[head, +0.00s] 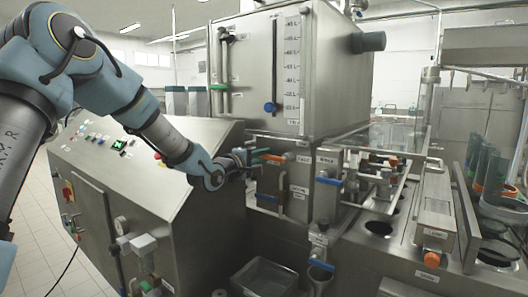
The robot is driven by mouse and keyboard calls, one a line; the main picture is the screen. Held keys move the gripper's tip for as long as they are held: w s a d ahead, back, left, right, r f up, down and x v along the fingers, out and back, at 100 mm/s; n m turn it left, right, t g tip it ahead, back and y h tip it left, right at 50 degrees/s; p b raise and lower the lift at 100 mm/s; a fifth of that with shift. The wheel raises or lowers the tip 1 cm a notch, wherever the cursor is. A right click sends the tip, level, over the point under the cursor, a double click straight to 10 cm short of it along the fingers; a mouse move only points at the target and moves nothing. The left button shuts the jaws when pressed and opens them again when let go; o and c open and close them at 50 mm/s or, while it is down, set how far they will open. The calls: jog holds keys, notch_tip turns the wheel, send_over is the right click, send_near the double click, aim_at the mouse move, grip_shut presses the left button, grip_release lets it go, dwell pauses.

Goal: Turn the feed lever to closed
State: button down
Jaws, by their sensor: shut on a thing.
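My gripper (247,161) is at the front of the steel machine, below the big tank, in the head view. It is shut on a lever at the valve panel, taken here as the feed lever (272,158). An orange handle part shows just right of the jaws, beside small labels too blurred to read surely.
Another blue handle (329,182) is to the right. The tank (290,70) overhangs above. A sloped control cabinet (130,170) stands under my arm. A steel bin (264,278) is below.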

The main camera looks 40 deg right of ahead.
jog(key=shift+f+n, duration=0.2)
jog(key=shift+n, duration=0.1)
dwell(0.4)
jog(key=c, duration=0.8)
grip_release()
jog(key=shift+a, duration=0.15)
jog(key=b+v, duration=0.2)
jog(key=v, duration=0.8)
jog(key=shift+s+a+b, duration=0.1)
jog(key=shift+a+b, duration=0.15)
jog(key=shift+b, duration=0.15)
